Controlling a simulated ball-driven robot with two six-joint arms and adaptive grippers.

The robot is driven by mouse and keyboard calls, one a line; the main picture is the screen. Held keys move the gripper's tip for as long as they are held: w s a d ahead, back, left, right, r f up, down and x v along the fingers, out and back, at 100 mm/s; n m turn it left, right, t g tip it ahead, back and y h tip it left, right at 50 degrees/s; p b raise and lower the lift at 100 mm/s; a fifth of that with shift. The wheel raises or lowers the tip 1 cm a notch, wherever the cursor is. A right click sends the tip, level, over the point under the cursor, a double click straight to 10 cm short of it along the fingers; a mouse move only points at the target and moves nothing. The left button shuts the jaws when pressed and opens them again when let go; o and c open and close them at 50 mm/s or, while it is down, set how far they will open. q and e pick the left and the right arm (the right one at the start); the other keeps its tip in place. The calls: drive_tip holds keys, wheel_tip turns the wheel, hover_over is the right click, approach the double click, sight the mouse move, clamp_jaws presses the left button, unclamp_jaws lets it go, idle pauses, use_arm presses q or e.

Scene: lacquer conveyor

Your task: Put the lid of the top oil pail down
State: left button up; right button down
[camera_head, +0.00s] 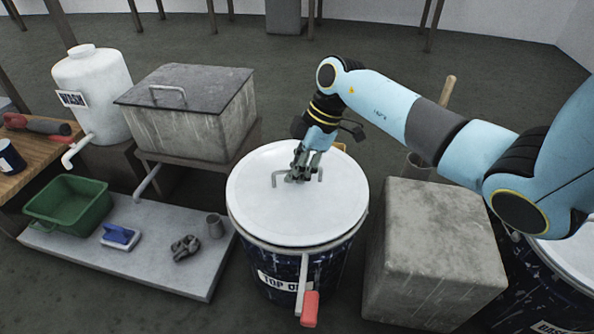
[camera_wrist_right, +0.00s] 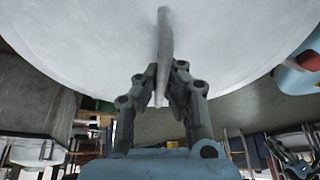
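The top oil pail (camera_head: 276,285) is dark blue with a label partly reading "TOP O" and stands at the middle of the head view. Its round white lid (camera_head: 260,212) covers the pail's mouth and looks about level; I cannot tell if a small gap is left under it. A thin bar handle (camera_head: 320,176) stands up from the lid. My right gripper (camera_head: 302,176) is at this handle, and its fingers close on the bar from both sides. In the right wrist view the handle (camera_wrist_right: 164,45) runs between the fingers (camera_wrist_right: 162,88), with the lid (camera_wrist_right: 80,40) behind.
A tap with a red handle (camera_head: 310,309) sticks out at the pail's front. A grey block (camera_head: 440,240) stands close on the right, another dark pail (camera_head: 535,295) beyond it. On the left are a grey lidded tank (camera_head: 205,125), a green tub (camera_head: 68,207) and a low slab (camera_head: 160,270).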

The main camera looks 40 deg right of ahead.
drive_tip(key=shift+f, duration=0.6)
drive_tip(key=c, duration=2)
unclamp_jaws()
drive_tip(key=o, duration=0.6)
drive_tip(key=shift+r, duration=0.1)
drive_tip(key=v, duration=1.1)
drive_tip(key=shift+r, duration=0.4)
